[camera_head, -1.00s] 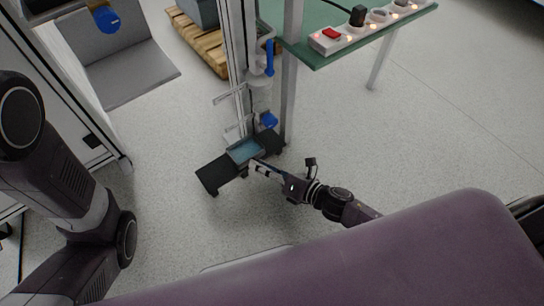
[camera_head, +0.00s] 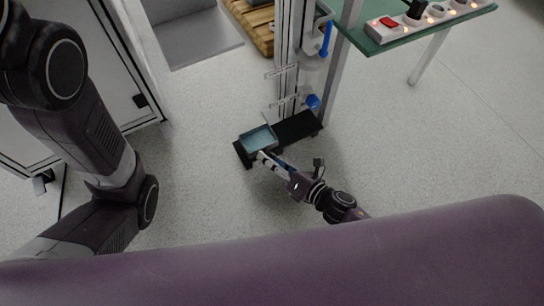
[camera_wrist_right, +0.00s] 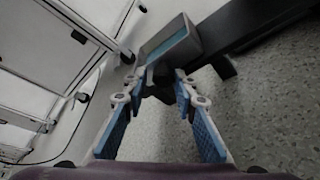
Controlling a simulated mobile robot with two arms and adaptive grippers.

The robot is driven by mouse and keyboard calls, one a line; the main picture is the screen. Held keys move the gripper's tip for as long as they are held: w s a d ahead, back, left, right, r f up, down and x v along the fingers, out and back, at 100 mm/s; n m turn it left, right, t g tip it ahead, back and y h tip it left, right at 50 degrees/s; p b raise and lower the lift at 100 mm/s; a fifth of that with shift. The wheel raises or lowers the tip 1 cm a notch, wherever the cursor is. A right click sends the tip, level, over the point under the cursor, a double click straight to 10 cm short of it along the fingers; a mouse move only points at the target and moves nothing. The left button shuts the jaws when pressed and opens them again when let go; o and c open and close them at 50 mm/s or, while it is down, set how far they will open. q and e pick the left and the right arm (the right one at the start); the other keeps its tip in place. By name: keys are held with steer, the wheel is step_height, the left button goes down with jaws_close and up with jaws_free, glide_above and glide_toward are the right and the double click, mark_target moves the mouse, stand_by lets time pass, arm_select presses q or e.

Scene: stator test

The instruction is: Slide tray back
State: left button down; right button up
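The blue-grey tray (camera_head: 257,139) sits at the left end of a low black support (camera_head: 298,127) near the floor in the head view. It also shows at the top of the right wrist view (camera_wrist_right: 168,42). My right gripper (camera_head: 263,157) is at the tray's near side. In the right wrist view its blue-padded fingers (camera_wrist_right: 161,88) stand on both sides of a dark piece at the tray's near edge and appear closed on it. The exact contact is dark and hard to see. My left arm shows at the left, but its gripper is out of view.
A metal frame (camera_head: 287,60) with a blue-handled part (camera_head: 326,40) rises behind the support. A green table (camera_head: 425,32) with a power strip (camera_head: 412,24) stands at upper right. A white cabinet (camera_head: 75,105) is at left. The floor around the support is open.

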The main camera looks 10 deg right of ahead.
steer(key=shift+o, duration=1.1)
steer(key=shift+d, duration=0.15)
steer(key=v, duration=1.1)
steer(key=shift+s+r, duration=0.15)
steer(key=shift+s, duration=0.25)
steer(key=shift+d, duration=0.15)
